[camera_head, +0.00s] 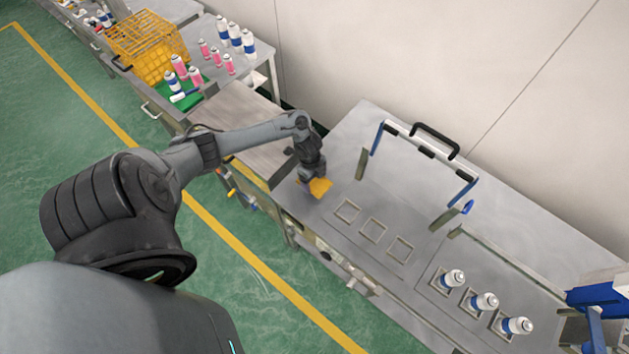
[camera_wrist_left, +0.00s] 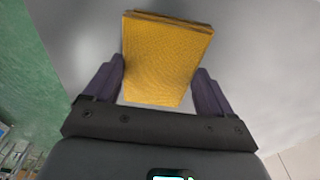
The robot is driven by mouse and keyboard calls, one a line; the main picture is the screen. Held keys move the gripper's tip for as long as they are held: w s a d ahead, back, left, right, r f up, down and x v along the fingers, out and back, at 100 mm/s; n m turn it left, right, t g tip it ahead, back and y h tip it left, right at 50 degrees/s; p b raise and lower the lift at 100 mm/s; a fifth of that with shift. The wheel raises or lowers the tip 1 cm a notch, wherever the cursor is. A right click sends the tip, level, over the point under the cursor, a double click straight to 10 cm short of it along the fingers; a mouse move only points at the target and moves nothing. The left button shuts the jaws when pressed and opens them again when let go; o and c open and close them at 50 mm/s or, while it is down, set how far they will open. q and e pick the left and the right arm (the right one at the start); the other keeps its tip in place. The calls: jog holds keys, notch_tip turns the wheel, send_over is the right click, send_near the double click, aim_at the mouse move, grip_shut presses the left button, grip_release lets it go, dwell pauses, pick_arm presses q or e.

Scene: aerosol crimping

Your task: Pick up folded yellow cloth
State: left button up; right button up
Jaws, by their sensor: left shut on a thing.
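The folded yellow cloth (camera_head: 320,187) is at the left end of the metal workbench, under my left gripper (camera_head: 309,182). In the left wrist view, the yellow cloth (camera_wrist_left: 163,60) fills the space between the two dark purple fingers of my left gripper (camera_wrist_left: 160,88). The gripper is shut on the cloth. I cannot tell whether the cloth touches the bench or hangs just above it. My right gripper is not in view.
The workbench (camera_head: 330,150) has several square recesses and a frame (camera_head: 425,150) with a black handle. A yellow basket (camera_head: 145,45) and more cans are on the far table. A pale wall runs behind.

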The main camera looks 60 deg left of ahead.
aim_at(316, 182)
pick_arm(q)
jog(key=shift+r, duration=0.1)
jog(key=shift+r, duration=0.5)
jog(key=r, duration=0.1)
jog(key=d+r, duration=0.1)
jog(key=r, duration=0.1)
jog(key=shift+w+r, duration=0.15)
jog(key=shift+r, duration=0.1)
jog(key=w+d+r+n+p, duration=0.2)
jog(key=w+d+r+p, duration=0.15)
jog(key=d+r, duration=0.55)
jog(key=w+d+r+n+p, duration=0.2)
jog(key=w+d+r, duration=0.2)
jog(key=d+r, duration=0.5)
jog(key=d+r+n+y+p, duration=0.1)
jog(key=d+r+n+p, duration=0.3)
jog(key=r+n, duration=0.5)
jog(key=shift+d+r+t, duration=0.4)
jog(key=shift+d+r, duration=0.15)
jog(key=shift+d, duration=0.4)
